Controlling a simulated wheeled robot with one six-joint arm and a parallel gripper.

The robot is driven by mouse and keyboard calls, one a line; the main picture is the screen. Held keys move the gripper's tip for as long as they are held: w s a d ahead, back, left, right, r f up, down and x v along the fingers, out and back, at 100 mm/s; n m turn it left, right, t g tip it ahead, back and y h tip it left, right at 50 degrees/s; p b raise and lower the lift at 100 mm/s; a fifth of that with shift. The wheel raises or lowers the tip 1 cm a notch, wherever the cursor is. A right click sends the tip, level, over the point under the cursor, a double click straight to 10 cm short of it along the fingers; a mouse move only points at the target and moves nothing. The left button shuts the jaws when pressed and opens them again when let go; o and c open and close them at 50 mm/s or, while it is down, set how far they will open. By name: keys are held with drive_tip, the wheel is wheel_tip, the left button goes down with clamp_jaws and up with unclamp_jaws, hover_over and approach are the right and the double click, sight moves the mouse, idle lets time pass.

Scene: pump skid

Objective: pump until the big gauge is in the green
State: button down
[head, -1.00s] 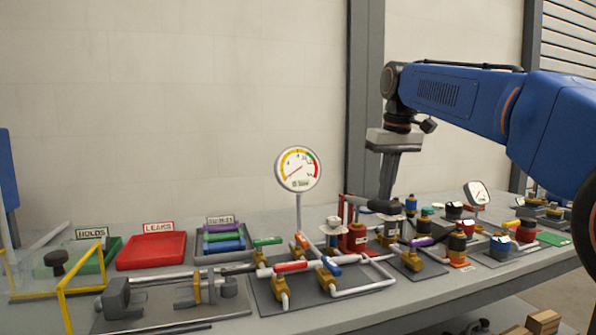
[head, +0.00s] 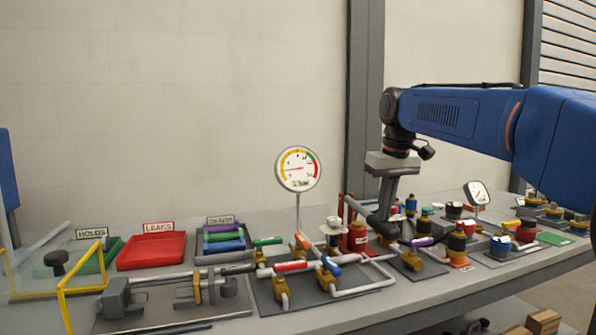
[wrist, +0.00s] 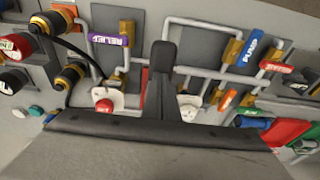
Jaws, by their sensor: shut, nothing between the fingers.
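The big gauge (head: 298,169) stands on a post at the back of the bench. Its needle points left, in the yellow part, well short of the green band at the upper right. The red hand pump (head: 358,238) stands right of the gauge, with its dark lever (head: 361,204) sloping down toward the right. My gripper (head: 386,218) is shut and empty, pointing down at the outer part of the lever; exact contact cannot be told. In the wrist view my shut fingers (wrist: 162,55) show as a dark bar and the lever cannot be made out.
A purple-handled relief valve (head: 418,242) and a blue-handled pump valve (wrist: 250,52) sit close by among pipes. A smaller gauge (head: 477,192) and several coloured fittings crowd the right. A red tray (head: 150,252) and yellow frame stand left.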

drive_tip(key=w+v, duration=0.1)
drive_tip(key=v, duration=0.7)
drive_tip(key=shift+w+a+r, duration=0.25)
drive_tip(key=shift+a, duration=0.05)
drive_tip(key=shift+f, duration=0.15)
idle(0.4)
drive_tip(key=shift+s+d+x, duration=0.1)
drive_tip(key=shift+s+x, duration=0.15)
drive_tip(key=shift+x, duration=1.1)
drive_tip(key=shift+s+d+x, duration=0.1)
drive_tip(key=shift+s+x, duration=0.15)
drive_tip(key=shift+x, duration=1.1)
drive_tip(key=shift+s+d+x, duration=0.1)
drive_tip(key=shift+s+x, duration=0.15)
drive_tip(key=shift+x, duration=1.1)
drive_tip(key=w+v, duration=0.1)
drive_tip(key=v, duration=0.7)
drive_tip(key=shift+w+a, duration=0.25)
